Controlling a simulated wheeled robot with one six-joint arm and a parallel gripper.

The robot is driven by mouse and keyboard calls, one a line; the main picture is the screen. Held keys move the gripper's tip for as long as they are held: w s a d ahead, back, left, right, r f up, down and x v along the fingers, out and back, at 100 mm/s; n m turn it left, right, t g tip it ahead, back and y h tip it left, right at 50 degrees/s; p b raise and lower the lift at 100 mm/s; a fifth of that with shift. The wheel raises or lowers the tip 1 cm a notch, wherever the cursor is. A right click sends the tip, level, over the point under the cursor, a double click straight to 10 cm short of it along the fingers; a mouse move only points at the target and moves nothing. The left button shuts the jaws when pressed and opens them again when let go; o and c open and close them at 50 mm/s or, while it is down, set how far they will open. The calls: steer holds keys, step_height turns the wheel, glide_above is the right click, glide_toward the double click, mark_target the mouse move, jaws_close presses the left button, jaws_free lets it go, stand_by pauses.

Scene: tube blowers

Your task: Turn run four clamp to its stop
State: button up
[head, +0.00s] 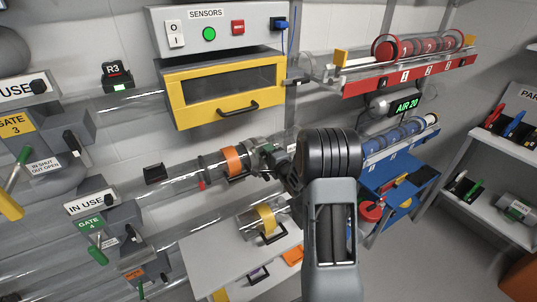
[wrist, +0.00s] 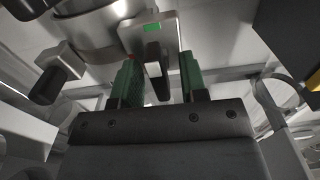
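My gripper (wrist: 160,82) has green fingers, one on each side of the lever. The fingers are apart, and a gap shows at least on the right side. Whether the left finger touches the lever is unclear. In the head view, my gripper (head: 268,155) is at the right end of the middle tube, right of an orange band (head: 234,162). My arm hides much of the clamp there. I cannot read a run number on it.
A yellow-framed drawer (head: 223,92) hangs above under the sensors box (head: 207,32). The gate 4 lever (head: 97,254) is at the lower left. A yellow-banded canister (head: 265,220) lies on the bench below. A black knob (wrist: 45,85) stands left of my fingers.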

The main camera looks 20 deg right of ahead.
steer(key=s+d+b, duration=0.1)
steer(key=s, duration=1.2)
steer(key=shift+s+d, duration=0.3)
steer(key=shift+s, duration=0.05)
